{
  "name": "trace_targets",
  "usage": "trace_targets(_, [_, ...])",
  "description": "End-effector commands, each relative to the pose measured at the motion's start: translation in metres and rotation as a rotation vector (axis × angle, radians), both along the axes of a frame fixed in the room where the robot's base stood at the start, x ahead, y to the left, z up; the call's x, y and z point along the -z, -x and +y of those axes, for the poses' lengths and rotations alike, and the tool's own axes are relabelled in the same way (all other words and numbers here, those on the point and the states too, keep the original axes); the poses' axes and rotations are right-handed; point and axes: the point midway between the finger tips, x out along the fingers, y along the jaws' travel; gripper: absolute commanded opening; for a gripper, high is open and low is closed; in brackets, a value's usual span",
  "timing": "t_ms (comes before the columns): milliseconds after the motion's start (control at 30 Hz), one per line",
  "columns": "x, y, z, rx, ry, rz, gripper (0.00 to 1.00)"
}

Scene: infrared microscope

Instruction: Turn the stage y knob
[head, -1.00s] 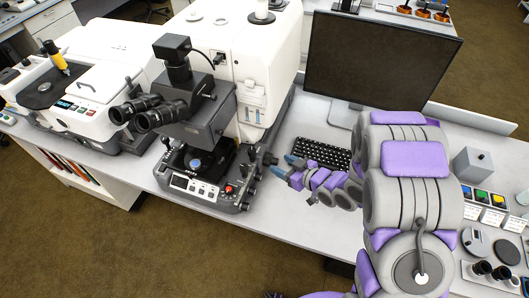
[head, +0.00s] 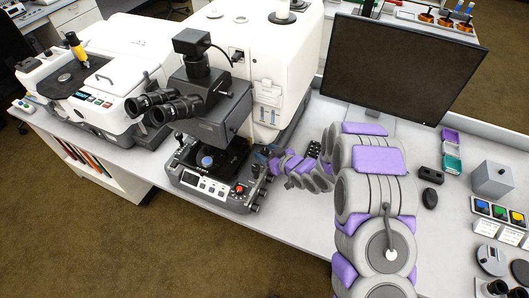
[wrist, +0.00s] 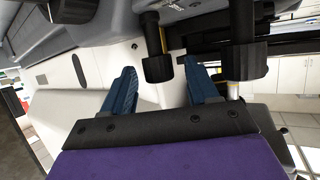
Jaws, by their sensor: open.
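The infrared microscope (head: 212,125) stands on the bench with its round stage (head: 209,160) low at the front. My gripper (head: 267,153) is at the right side of its base in the head view, where the small knobs are partly hidden. In the wrist view my gripper (wrist: 160,82) has its two blue fingers spread, with nothing held. One dark ribbed knob (wrist: 158,68) on a shaft shows between the fingertips. A second dark knob (wrist: 246,62) shows to the right of the right finger. I cannot tell which is the stage y knob, nor whether a finger touches either.
A monitor (head: 400,65) stands behind my arm. The control panel with a red button (head: 239,189) is at the base's front. A second white instrument (head: 95,95) stands left.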

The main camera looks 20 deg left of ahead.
Motion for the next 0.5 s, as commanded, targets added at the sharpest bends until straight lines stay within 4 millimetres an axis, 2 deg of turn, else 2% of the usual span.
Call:
trace_targets(200, [0.0044, -0.0083, 0.0123, 0.000, -0.001, -0.004, 0.59])
trace_targets(500, [0.0050, -0.0088, 0.0129, 0.000, -0.001, -0.003, 0.58])
